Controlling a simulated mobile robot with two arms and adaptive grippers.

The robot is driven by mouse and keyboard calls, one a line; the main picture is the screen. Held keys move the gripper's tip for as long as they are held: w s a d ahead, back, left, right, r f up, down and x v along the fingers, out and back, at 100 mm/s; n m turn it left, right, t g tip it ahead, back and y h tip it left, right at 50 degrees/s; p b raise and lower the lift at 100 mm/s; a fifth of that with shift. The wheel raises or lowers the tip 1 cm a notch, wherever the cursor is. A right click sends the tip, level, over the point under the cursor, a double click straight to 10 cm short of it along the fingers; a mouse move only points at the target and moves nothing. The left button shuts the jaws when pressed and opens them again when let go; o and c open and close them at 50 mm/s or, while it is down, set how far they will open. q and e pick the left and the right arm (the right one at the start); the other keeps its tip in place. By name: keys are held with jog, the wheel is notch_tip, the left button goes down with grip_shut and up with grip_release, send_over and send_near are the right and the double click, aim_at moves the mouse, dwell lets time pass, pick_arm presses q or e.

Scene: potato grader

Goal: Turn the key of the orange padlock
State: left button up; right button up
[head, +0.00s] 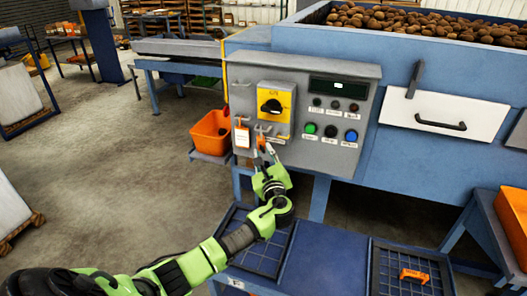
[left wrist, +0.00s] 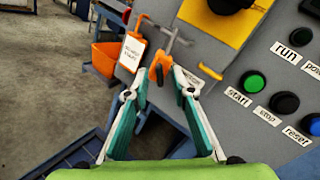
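The orange padlock (left wrist: 160,68) hangs by the yellow switch plate on the grey control panel. In the head view it is a small orange spot (head: 261,143), partly hidden by my gripper. My left gripper (head: 266,157) reaches up to it from below. In the left wrist view the left gripper (left wrist: 158,80) is open, with its fingertips on either side of the padlock; the right fingertip looks close to or touching it. I cannot make out the key. My right gripper is not in view.
An orange-framed white tag (left wrist: 131,52) hangs left of the padlock. The yellow plate bears a black rotary switch (head: 272,106); buttons (head: 330,131) are to its right. An orange bin (head: 211,132) stands left. An orange piece (head: 414,275) lies on the right tray (head: 388,250).

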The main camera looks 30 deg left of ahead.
pick_arm(q)
jog(key=shift+w+a, duration=0.2)
grip_shut()
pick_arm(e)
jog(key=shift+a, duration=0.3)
pick_arm(q)
jog(key=shift+f, duration=0.1)
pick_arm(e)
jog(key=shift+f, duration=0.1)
